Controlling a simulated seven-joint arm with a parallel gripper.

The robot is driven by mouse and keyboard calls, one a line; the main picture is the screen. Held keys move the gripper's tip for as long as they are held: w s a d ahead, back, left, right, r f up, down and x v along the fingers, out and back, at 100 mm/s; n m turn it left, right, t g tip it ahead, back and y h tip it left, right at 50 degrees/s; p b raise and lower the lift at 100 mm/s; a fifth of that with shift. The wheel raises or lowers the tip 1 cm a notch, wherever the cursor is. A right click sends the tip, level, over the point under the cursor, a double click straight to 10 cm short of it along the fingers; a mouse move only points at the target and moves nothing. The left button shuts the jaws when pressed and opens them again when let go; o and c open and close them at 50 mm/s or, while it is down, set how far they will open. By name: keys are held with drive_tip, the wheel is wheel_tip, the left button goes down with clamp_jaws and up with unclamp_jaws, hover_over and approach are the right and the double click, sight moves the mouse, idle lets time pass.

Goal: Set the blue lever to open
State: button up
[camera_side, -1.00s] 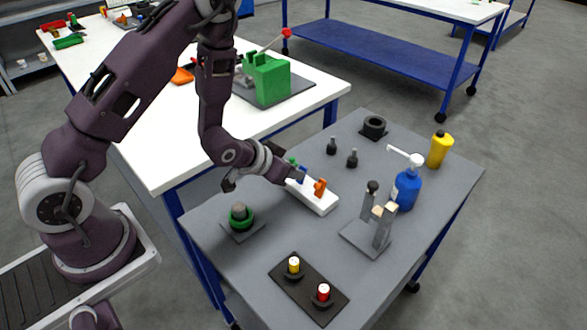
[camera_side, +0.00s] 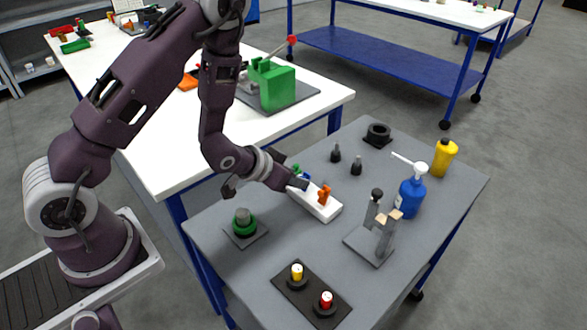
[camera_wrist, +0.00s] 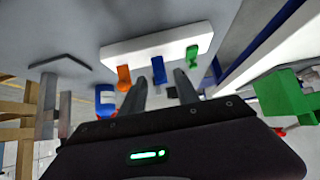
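A white block (camera_side: 322,207) on the grey cart carries three levers: green, blue and orange. In the wrist view the white block (camera_wrist: 150,46) crosses the upper middle. The blue lever (camera_wrist: 158,68) stands between the orange lever (camera_wrist: 123,76) on the left and the green lever (camera_wrist: 191,56) on the right. My gripper (camera_wrist: 160,78) is open, its fingertips on either side of the blue lever; contact is not clear. In the side view my gripper (camera_side: 299,184) is at the block and hides most of the blue lever, while the orange lever (camera_side: 324,194) is clear.
On the cart stand a green ring with a grey peg (camera_side: 243,221), a black plate with yellow and red pieces (camera_side: 310,290), a grey stand (camera_side: 372,244), a blue pump bottle (camera_side: 411,192) and a yellow bottle (camera_side: 443,157). A white table (camera_side: 170,150) is behind my arm.

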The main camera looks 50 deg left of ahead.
wheel_tip(320, 180, up, 8)
drive_tip(key=s, duration=0.1)
drive_tip(key=shift+s+r, duration=0.2)
drive_tip(key=s+r, duration=0.3)
drive_tip(key=r, duration=0.5)
drive_tip(key=s+d+r+g, duration=0.1)
drive_tip(key=s+r, duration=0.3)
drive_tip(key=s, duration=0.7)
drive_tip(key=s+d+r+g, duration=0.1)
drive_tip(key=s+r, duration=0.4)
drive_tip(key=s, duration=0.6)
drive_tip(key=shift+d+g, duration=0.4)
drive_tip(key=shift+g, duration=0.4)
